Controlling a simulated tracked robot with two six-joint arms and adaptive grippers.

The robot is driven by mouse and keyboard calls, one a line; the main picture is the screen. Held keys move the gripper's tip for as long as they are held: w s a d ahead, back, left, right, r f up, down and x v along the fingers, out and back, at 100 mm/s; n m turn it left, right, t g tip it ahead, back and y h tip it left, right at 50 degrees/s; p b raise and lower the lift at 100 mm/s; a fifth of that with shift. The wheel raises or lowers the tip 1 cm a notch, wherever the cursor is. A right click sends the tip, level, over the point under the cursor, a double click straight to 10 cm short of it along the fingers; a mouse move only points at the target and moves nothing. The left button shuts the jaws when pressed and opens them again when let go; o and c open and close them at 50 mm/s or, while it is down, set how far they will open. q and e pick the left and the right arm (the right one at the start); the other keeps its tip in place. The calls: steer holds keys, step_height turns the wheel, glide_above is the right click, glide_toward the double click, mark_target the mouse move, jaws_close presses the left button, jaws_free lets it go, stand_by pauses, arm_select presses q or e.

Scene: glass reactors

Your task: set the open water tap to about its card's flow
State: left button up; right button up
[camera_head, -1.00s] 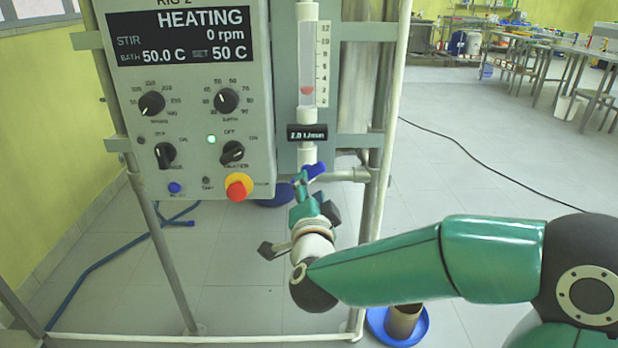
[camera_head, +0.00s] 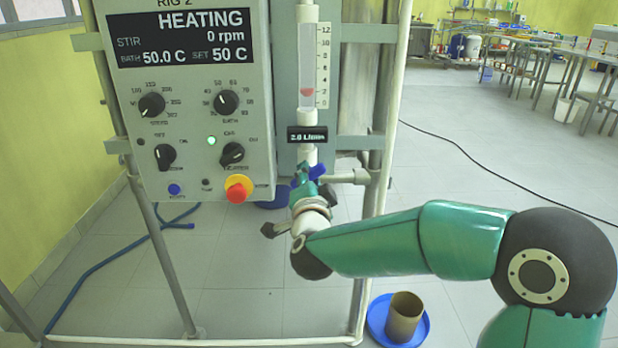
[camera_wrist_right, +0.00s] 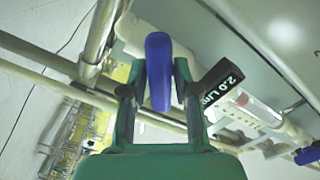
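The blue tap handle (camera_head: 317,171) sits on the pipe below the flow tube (camera_head: 307,60). The tube's red float (camera_head: 307,91) stands near the 2 mark. A black card (camera_head: 307,134) under the tube reads 2.0 L/min; it also shows in the right wrist view (camera_wrist_right: 222,88). My right gripper (camera_head: 309,180) is at the tap and partly covers the handle. In the right wrist view, the handle (camera_wrist_right: 158,70) lies between my right gripper's (camera_wrist_right: 159,85) parted fingers, with narrow gaps on both sides. My left gripper is out of view.
The control panel (camera_head: 190,180), with knobs and a red stop button (camera_head: 238,188), is close to the left of the tap. Frame posts and a side pipe (camera_head: 345,176) stand close on the right. A brown beaker (camera_head: 403,317) stands in a blue dish (camera_head: 378,316) on the floor.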

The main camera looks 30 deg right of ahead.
steer(key=shift+n+p, duration=0.65)
steer(key=shift+n, duration=0.35)
jaws_close()
steer(key=shift+n, duration=0.5)
steer(key=o, duration=0.9)
jaws_free()
steer(key=shift+s, duration=0.1)
steer(key=v, duration=1.2)
